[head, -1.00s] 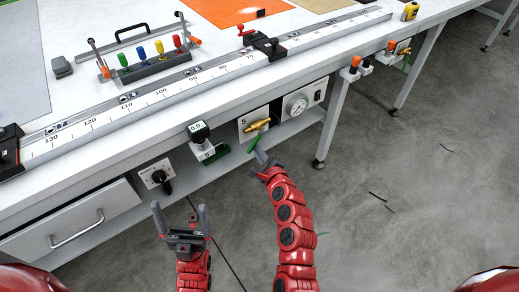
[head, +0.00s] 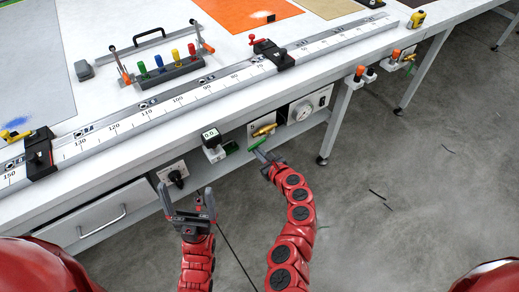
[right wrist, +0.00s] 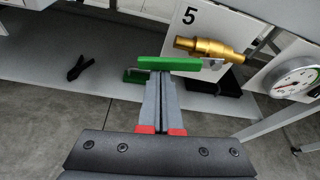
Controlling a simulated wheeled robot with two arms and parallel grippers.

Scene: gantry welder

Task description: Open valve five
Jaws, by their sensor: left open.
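Valve five has a brass body (right wrist: 208,48) on a white panel marked 5 (right wrist: 189,15). Its green lever (right wrist: 168,63) reaches left below the body in the right wrist view. The valve (head: 264,130) and lever (head: 256,144) also show under the bench edge in the head view. My right gripper (head: 268,158) has its fingers together, with the tips at the lever's near side. In the right wrist view the fingers (right wrist: 160,82) meet the lever crosswise; exact contact is unclear. My left gripper (head: 189,203) is open and empty, apart from the bench.
A pressure gauge (head: 301,109) sits right of the valve. A small display box (head: 211,138) and a black knob (head: 176,176) are to its left. A drawer (head: 105,215) is at lower left. A bench leg (head: 334,131) stands right. The floor on the right is mostly clear.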

